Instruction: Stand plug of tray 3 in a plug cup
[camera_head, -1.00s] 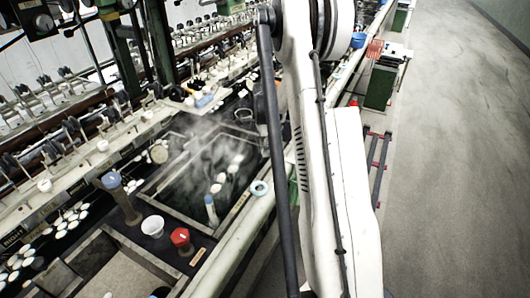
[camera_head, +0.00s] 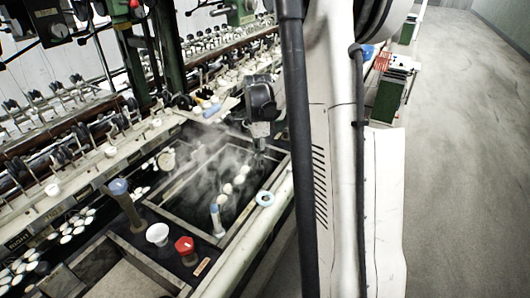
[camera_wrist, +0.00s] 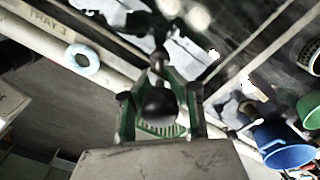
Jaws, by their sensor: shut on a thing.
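My gripper (camera_wrist: 157,85) is shut on a dark round-headed thing, which I take to be the plug (camera_wrist: 157,106), in the wrist view. In the head view my gripper (camera_head: 259,140) hangs above the far right part of the steaming basin (camera_head: 185,215); the plug is too small to make out there. A "TRAY 3" label (camera_wrist: 48,22) shows on the pale rail in the wrist view. A blue cup (camera_wrist: 285,148) and a green cup (camera_wrist: 311,110) are at the right of the wrist view. I cannot tell which container is a plug cup.
A light blue ring (camera_head: 265,198) lies on the front rail. A white cup (camera_head: 158,233), a red-topped container (camera_head: 186,247), a blue-topped post (camera_head: 119,188) and a blue-topped cylinder (camera_head: 216,212) stand around the basin's near end. White cocoons (camera_head: 239,179) float in the basin.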

